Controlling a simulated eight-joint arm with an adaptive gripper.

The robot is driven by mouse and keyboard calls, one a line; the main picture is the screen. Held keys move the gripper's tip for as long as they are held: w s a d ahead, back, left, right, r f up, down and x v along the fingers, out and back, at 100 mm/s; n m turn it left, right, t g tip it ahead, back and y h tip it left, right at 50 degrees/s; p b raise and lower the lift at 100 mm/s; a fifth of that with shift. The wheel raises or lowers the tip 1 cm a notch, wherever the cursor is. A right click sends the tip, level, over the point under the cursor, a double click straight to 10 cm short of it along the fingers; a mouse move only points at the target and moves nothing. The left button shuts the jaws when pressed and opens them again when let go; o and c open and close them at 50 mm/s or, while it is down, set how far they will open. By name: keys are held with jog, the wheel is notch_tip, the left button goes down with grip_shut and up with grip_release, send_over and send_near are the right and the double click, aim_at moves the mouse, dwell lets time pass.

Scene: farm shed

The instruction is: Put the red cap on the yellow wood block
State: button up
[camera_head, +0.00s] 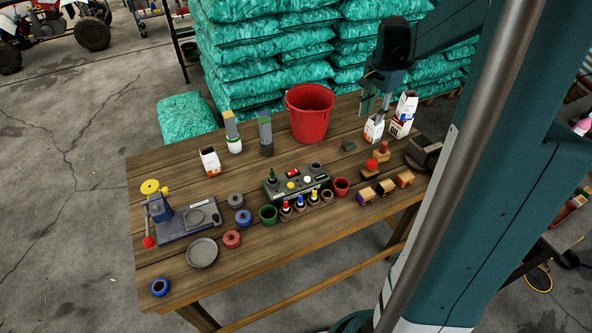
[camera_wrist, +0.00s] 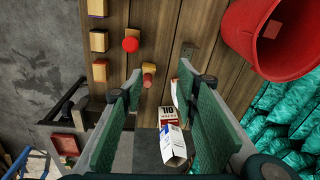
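A round red cap (camera_head: 371,165) sits at the right of the table, close to a small tan wooden piece; it also shows as a red disc in the wrist view (camera_wrist: 130,43). Three wood blocks stand in a row near the front edge: one with a purple face (camera_head: 366,196), a middle one (camera_head: 387,187) and an orange-faced one (camera_head: 405,179). Their tops look yellow in the wrist view (camera_wrist: 99,41). I cannot tell which is the yellow one. My gripper (camera_head: 376,104) is open and empty, raised above the cartons behind the cap; its spread fingers show in the wrist view (camera_wrist: 160,72).
Another red-topped wooden piece (camera_head: 383,148) stands just behind the cap. White cartons (camera_head: 404,106) are under and beside my gripper. A red bucket (camera_head: 310,114) stands to the left, and a dark box (camera_head: 423,153) at the right edge.

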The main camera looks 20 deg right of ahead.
jog(key=s+a+r+n+t, duration=0.15)
jog(key=a+r+n, duration=0.35)
jog(key=a, duration=0.7)
jog(key=s+a+r+n+t, duration=0.1)
jog(key=s+a+n, duration=0.2)
jog(key=s+a, duration=0.3)
jog(key=s+a+r+n+t, duration=0.1)
jog(key=s+a+n, duration=0.3)
jog(key=a, duration=0.8)
jog(key=s+a+r+n+t, duration=0.1)
jog(key=s+a+n, duration=0.3)
jog(key=s+a, duration=0.4)
jog(key=shift+a+r+t+y, duration=0.3)
jog(key=shift+a+t, duration=0.1)
jog(key=shift+t, duration=0.45)
jog(key=shift+f, duration=0.1)
